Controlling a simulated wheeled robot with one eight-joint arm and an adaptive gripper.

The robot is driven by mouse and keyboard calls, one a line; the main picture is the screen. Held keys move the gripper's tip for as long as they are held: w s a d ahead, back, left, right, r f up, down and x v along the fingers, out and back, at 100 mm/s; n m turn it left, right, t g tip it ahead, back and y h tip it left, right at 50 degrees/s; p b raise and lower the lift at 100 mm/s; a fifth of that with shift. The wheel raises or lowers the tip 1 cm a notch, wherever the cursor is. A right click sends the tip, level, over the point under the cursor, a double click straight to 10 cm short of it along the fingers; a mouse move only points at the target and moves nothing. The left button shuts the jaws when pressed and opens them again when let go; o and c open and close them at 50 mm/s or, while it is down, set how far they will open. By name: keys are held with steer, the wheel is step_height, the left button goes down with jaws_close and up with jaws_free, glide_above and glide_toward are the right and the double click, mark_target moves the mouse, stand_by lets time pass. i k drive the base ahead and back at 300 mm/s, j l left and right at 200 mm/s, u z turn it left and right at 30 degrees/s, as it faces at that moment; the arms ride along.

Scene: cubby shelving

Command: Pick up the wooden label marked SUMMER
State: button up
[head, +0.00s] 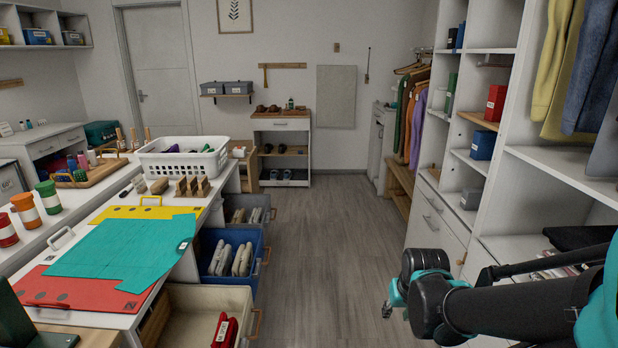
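Several small wooden pieces (192,187) stand on the left worktop, just in front of the white basket (184,160). Another small wooden piece (159,186) lies to their left. I cannot read any lettering on them, so I cannot tell whether one is the SUMMER label. My arm (500,308), black and teal, reaches in from the lower right over the floor, beside the right shelving and far from the worktop. I cannot make out my gripper's fingertips in this view.
Teal (125,248), yellow and red flat folders cover the worktop's near part. Open drawers, one with a blue bin (211,272), jut into the aisle on the left. Cubby shelving (497,200) lines the right. The grey floor (318,235) between is clear.

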mark_target(192, 183)
steer(key=i, duration=1.25)
steer(key=i+u, duration=0.4)
steer(key=i+l+u, duration=0.6)
steer(key=i+u, duration=0.25)
steer(key=i+l+u, duration=0.5)
steer(key=l+u, duration=0.3)
steer(key=l, duration=0.15)
steer(key=i+l, duration=0.15)
steer(key=l, duration=0.25)
steer(key=u, duration=0.05)
